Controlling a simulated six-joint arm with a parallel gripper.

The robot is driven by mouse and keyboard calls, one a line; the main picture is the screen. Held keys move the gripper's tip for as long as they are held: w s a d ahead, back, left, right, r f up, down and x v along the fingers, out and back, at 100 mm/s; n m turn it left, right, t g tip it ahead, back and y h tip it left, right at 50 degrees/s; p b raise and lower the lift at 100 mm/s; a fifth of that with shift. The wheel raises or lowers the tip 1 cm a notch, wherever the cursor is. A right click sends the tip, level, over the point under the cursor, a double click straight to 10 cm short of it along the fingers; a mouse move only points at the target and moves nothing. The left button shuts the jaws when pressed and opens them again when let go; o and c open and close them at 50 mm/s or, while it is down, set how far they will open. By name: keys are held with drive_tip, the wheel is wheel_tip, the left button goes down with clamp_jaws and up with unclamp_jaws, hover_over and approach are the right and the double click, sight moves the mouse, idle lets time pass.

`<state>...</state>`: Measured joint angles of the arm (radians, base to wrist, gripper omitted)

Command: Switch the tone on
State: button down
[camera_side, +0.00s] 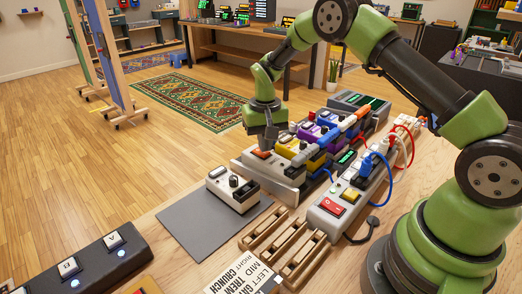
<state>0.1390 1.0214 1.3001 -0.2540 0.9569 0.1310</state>
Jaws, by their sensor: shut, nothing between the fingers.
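My green gripper (266,145) points down at the near left end of a pedalboard (275,186). It is shut and empty, just over or touching an orange pedal (258,155); I cannot tell which. Yellow (298,152), purple (312,134) and blue (328,128) pedals stand farther along the board. A cream pedal (232,188) with dark knobs sits on a grey mat (195,225). A dark footswitch bar (80,262) with white A and B keys and lit blue lamps lies at the lower left. No label reading "tone" is legible.
A power strip (320,213) with a red switch (333,206), a yellow switch (351,195) and plugged cables runs right of the board. A wooden slatted rack (285,247) and a printed card (243,279) with partly legible words lie in front. The mat's left part is clear.

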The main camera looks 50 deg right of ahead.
drive_tip(key=shift+f, duration=0.5)
drive_tip(key=shift+r, duration=3.5)
